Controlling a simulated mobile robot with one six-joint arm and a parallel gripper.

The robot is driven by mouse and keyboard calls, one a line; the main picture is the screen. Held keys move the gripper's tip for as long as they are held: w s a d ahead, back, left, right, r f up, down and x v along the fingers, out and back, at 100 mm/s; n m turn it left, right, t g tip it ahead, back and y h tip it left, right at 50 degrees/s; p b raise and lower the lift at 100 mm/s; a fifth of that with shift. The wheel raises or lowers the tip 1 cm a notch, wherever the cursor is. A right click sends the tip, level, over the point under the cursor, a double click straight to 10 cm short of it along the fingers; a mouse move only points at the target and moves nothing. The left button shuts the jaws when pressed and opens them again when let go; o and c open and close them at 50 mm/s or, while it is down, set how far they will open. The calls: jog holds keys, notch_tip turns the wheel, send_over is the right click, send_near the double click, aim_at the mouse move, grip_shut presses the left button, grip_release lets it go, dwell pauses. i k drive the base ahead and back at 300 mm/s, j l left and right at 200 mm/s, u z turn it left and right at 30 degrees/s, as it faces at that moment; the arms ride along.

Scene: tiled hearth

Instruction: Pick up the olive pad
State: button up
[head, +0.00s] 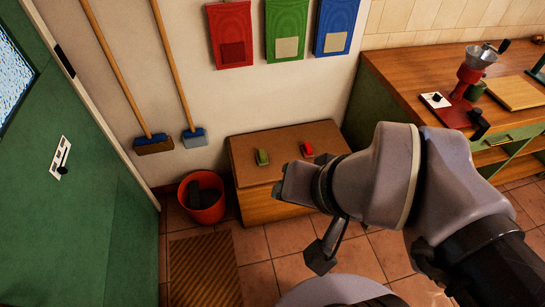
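The olive pad (262,157) is a small green block lying on top of a low wooden chest, left of the middle of its lid. A red pad (307,150) lies to its right on the same lid. My arm reaches in from the right, and its end, my gripper (287,186), is over the front edge of the chest, to the lower right of the olive pad as seen here. They look apart. The fingers are not clear from this angle, so I cannot see whether they are open or shut.
The wooden chest (250,207) stands against the wall. A red bucket (202,207) with dark contents and a brown mat (203,270) are to its left. Two brooms lean on the wall.

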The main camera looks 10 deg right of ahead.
aim_at(261, 157)
jog(key=u, duration=1.05)
jog(key=z, duration=1.05)
jog(key=i+j+z, duration=0.7)
jog(key=j+z, duration=0.15)
jog(key=i+j+z, duration=0.25)
jog(key=j, duration=0.15)
jog(key=j+z, duration=0.3)
jog(key=i+j+z, duration=0.15)
jog(key=j+z, duration=0.15)
jog(key=j, duration=0.3)
